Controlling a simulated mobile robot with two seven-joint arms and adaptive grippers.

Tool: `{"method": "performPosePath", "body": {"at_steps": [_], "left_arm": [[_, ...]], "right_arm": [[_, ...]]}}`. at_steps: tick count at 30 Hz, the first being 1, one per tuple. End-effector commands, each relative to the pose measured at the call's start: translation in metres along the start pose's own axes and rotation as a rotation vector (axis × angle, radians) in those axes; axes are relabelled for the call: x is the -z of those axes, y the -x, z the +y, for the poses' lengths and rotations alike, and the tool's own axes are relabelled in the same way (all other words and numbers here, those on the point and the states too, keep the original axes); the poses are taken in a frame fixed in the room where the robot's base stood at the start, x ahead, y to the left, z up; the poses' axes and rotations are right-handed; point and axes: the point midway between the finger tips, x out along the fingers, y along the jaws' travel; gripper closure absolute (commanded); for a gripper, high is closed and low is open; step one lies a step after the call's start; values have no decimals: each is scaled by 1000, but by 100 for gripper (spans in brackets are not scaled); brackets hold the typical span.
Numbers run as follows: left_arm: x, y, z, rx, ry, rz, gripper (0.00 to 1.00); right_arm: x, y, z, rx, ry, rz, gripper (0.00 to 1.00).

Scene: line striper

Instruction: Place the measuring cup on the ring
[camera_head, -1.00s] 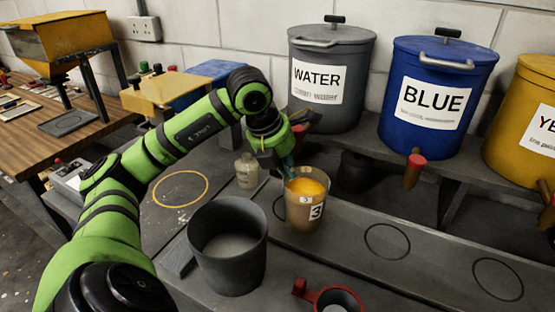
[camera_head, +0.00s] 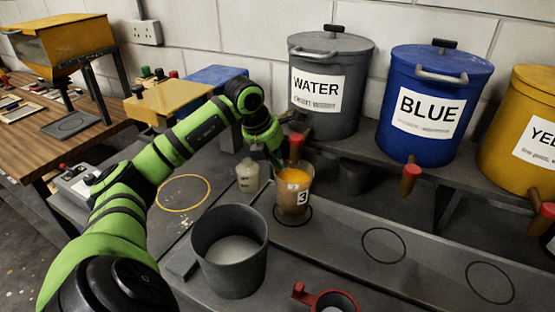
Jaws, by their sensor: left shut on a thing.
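A translucent brownish cup marked 3 (camera_head: 293,199), holding orange-yellow liquid, is upright near the middle of the view; I take it as the measuring cup. My left gripper (camera_head: 278,160) is shut on its far left rim. The cup's base is over a thin black ring (camera_head: 306,222) on the grey bench, and part of the ring's outline shows around it. I cannot tell whether the base touches the bench. My right gripper is not in view.
A dark grey bucket (camera_head: 229,275) stands in front left of the cup, and a small pale bottle (camera_head: 247,175) is left of it. A red-handled cup (camera_head: 331,301) is at the bottom edge. Taps (camera_head: 409,181) jut from labelled drums behind. Two black rings (camera_head: 383,245) at right are empty.

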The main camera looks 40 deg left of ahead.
Motion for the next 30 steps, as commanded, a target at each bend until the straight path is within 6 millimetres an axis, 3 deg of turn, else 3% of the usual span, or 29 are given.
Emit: {"method": "performPosePath", "body": {"at_steps": [16,18,30], "left_arm": [[5,-10,-2,5,-3,-3,100],[7,-12,-2,4,-3,6,69],[5,-8,-2,4,-3,5,69]], "right_arm": [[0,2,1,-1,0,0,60],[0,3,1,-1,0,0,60],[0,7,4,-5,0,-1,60]]}}
